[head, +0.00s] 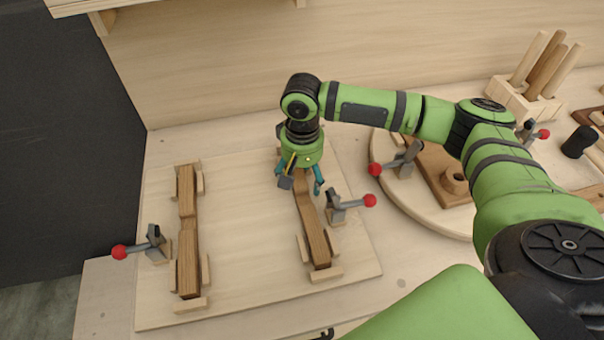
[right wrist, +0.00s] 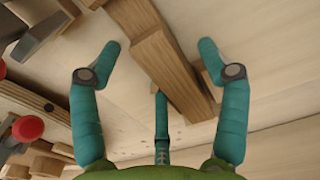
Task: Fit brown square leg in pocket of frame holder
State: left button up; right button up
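A brown square leg (head: 313,225) lies on the right side of the pale frame holder board (head: 240,240). Its near end sits between small wooden blocks; its far end is hidden under my right gripper. My right gripper (head: 298,185) is over the far part of this leg. In the right wrist view the gripper (right wrist: 160,75) is open, its fingers spread and apart from the brown leg (right wrist: 165,70), which runs between them. A second brown leg (head: 187,235) lies between blocks on the left side of the board. My left gripper is not in view.
Red-knobbed toggle clamps stand beside the left leg (head: 150,245) and the right leg (head: 345,203). A round wooden turntable (head: 415,205) with another clamp (head: 400,160) is to the right. A peg block (head: 525,105) stands at the back right. The board's middle is clear.

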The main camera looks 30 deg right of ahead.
notch_tip(320, 180, up, 12)
dwell(0.5)
